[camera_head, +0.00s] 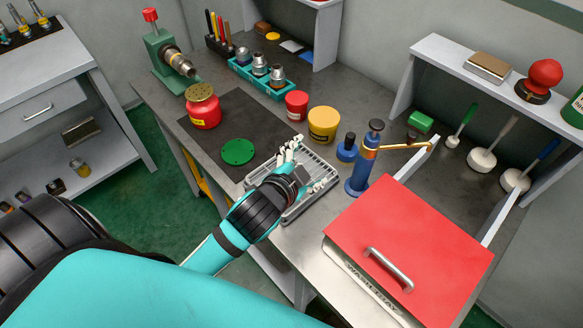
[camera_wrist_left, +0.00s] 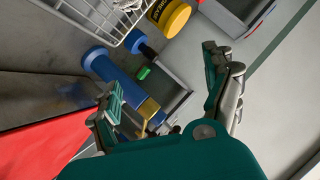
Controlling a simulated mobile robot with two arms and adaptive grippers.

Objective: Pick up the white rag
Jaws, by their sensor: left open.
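I cannot make out the white rag for certain. A small pale shape (camera_wrist_left: 128,5) shows at the wire basket in the left wrist view, too cut off to name. My left gripper (camera_head: 300,165) is above the grey wire basket (camera_head: 328,182) in the head view and hides part of it. In the left wrist view my left gripper (camera_wrist_left: 162,70) has its fingers spread, with nothing held between them. The basket (camera_wrist_left: 85,18) is at the top left there, beyond the fingers. My right gripper is in neither view.
A red-lidded box (camera_head: 410,235) stands right of the basket. A blue stand with a brass arm (camera_head: 358,177), a yellow tub (camera_head: 324,124) and a small red tub (camera_head: 297,105) stand near it. A green disc (camera_head: 237,151) lies on the dark mat (camera_head: 205,142).

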